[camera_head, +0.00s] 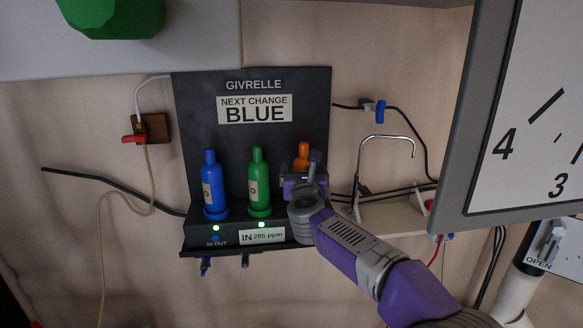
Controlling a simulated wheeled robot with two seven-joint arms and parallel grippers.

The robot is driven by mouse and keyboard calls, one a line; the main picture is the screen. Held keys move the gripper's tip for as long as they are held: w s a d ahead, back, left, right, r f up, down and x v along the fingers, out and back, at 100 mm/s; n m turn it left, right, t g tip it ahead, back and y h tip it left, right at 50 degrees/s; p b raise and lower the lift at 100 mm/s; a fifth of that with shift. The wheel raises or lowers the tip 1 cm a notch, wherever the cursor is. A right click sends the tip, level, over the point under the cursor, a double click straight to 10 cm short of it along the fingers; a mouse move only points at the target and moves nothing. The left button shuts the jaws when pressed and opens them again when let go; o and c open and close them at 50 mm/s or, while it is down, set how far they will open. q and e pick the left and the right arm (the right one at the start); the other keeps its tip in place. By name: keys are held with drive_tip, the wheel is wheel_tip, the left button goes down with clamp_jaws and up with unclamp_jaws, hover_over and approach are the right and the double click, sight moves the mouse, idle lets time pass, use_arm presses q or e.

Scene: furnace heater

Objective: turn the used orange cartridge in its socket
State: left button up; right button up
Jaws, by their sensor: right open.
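The orange cartridge (303,151) stands at the right end of the dark cartridge panel (310,105). Only its upper part shows; its lower body and socket are hidden behind my right gripper. My right gripper (304,180) is open, in front of the orange cartridge at about its mid-height. I cannot tell whether the fingers touch it. The green cartridge (259,182) stands upright to its left, and the blue cartridge (213,184) is farther left. My left gripper is not in view.
A sign (254,109) on the panel reads "NEXT CHANGE BLUE". Green lights glow below the blue and green cartridges. A thin curved tap (386,137) stands on a pale shelf to the right. A large clock (535,115) fills the right side. Cables hang on both sides.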

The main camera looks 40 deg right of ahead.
sight(304, 160)
drive_tip(key=shift+p+x, duration=0.7)
drive_tip(key=shift+x, duration=2.8)
drive_tip(key=shift+s+d, duration=0.15)
drive_tip(key=c, duration=1.4)
drive_tip(key=o, duration=0.8)
drive_tip(key=c, duration=0.5)
drive_tip(key=m+g+h, duration=0.3)
drive_tip(key=shift+s+g+h+p, duration=0.1)
drive_tip(key=shift+g+h+p, duration=0.2)
drive_tip(key=shift+p, duration=0.1)
drive_tip(key=shift+s+d+m+g+h+p, duration=0.15)
drive_tip(key=shift+m+g+h+p, duration=0.15)
drive_tip(key=shift+m+g+h, duration=0.45)
drive_tip(key=shift+s+d+m+g+h+p, duration=0.15)
drive_tip(key=shift+m+g+h+p, duration=0.3)
drive_tip(key=shift+g, duration=0.5)
